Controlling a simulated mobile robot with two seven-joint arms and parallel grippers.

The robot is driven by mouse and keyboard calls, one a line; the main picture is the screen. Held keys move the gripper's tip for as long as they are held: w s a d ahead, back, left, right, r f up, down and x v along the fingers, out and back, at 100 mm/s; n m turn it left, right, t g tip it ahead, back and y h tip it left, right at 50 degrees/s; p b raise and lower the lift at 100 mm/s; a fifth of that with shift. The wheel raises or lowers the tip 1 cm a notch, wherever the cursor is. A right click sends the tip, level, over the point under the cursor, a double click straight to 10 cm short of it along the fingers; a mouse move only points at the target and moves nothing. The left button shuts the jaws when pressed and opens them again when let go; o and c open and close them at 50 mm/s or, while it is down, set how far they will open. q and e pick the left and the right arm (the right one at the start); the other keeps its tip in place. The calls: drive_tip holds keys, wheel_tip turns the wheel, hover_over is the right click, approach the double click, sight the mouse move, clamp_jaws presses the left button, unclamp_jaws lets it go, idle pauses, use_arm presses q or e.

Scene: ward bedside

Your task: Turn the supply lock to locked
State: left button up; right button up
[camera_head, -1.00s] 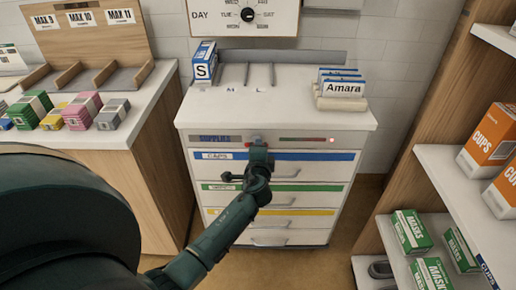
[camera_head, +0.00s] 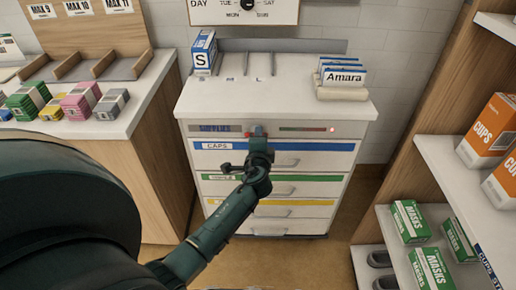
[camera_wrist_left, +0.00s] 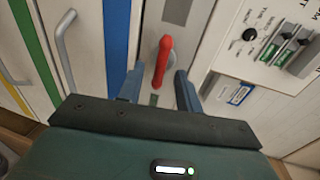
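The supply lock shows in the left wrist view as a red bar handle (camera_wrist_left: 162,62) on a pale base plate on the cabinet front. It lies roughly along the line of the blue drawer stripe. My left gripper (camera_wrist_left: 158,88) is open, with one finger on each side of the red handle; I cannot tell whether either touches it. In the head view my left gripper (camera_head: 257,137) is at the cabinet's top strip and hides most of the lock. A red light (camera_head: 332,129) shows at the right end of that strip. My right gripper is not in view.
The white cabinet (camera_head: 300,105) has drawers with blue, green and yellow stripes and protruding handles. An Amara card holder (camera_head: 342,93) and a blue S box (camera_head: 203,54) stand on top. A counter (camera_head: 150,85) is at left, a shelf unit (camera_head: 430,150) at right.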

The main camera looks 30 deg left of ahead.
use_arm(q)
drive_tip(key=v, duration=1.2)
drive_tip(key=shift+s+r+b, duration=0.15)
drive_tip(key=shift+s+b, duration=0.1)
drive_tip(key=shift+b, duration=0.05)
drive_tip(key=s+d+f+n+g+h+p, duration=0.1)
drive_tip(key=s+d+f+n+h, duration=0.3)
drive_tip(key=s+d+h, duration=0.2)
drive_tip(key=s+d+f+n+g+h+p, duration=0.1)
drive_tip(key=s+d+f+n+h, duration=0.3)
drive_tip(key=s+d, duration=0.3)
drive_tip(key=s+f+h, duration=0.1)
drive_tip(key=s, duration=0.1)
drive_tip(key=shift+s+n+g+h+p, duration=0.35)
drive_tip(key=shift+n+g+h+p, duration=0.05)
drive_tip(key=shift+d+f, duration=0.1)
drive_tip(key=shift+f, duration=0.05)
